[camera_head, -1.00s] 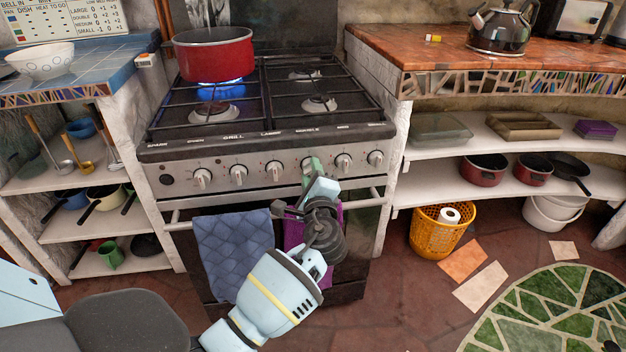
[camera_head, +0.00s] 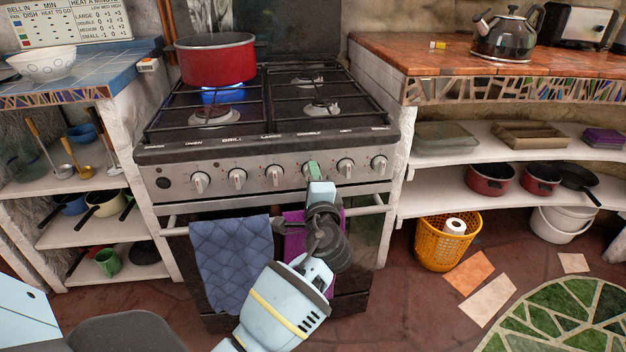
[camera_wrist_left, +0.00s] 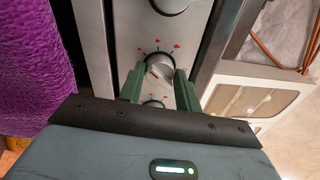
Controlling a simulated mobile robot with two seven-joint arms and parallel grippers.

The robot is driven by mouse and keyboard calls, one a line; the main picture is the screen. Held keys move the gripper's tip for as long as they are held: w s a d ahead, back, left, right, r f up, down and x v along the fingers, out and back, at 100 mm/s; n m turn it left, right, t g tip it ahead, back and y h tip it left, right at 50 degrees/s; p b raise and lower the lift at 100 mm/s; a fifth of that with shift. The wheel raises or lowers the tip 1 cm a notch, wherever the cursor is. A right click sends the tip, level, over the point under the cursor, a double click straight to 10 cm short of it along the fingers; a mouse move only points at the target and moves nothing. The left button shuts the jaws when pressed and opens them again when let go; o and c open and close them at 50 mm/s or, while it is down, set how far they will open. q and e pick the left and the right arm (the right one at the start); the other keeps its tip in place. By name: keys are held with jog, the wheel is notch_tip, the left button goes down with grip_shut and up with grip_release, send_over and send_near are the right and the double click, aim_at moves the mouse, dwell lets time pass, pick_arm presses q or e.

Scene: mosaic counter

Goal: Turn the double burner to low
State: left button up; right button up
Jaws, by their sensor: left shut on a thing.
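The stove's front panel (camera_head: 258,187) carries a row of silver knobs. My left gripper (camera_head: 312,171) comes from below, with its green fingers shut on the double burner knob, the fourth from the left, under the faint label that looks like DOUBLE. In the left wrist view the same knob (camera_wrist_left: 160,68) sits between the two green fingers of the gripper (camera_wrist_left: 158,76), with red marks around it. The fingers hide part of the knob in the head view. My right gripper is not in view.
A red pot (camera_head: 216,62) stands over a lit blue flame (camera_head: 223,95) at the back left of the hob. The other visible burners show no flame. A blue towel (camera_head: 231,262) and a purple towel (camera_head: 295,240) hang on the oven rail below the knobs. A kettle (camera_head: 503,38) stands at right.

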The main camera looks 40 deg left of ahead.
pick_arm(q)
jog(key=shift+f, duration=0.1)
jog(key=o, duration=1)
jog(key=shift+c, duration=0.2)
jog(key=v, duration=0.7)
jog(key=shift+s+d+p, duration=0.3)
jog(key=shift+p, duration=0.15)
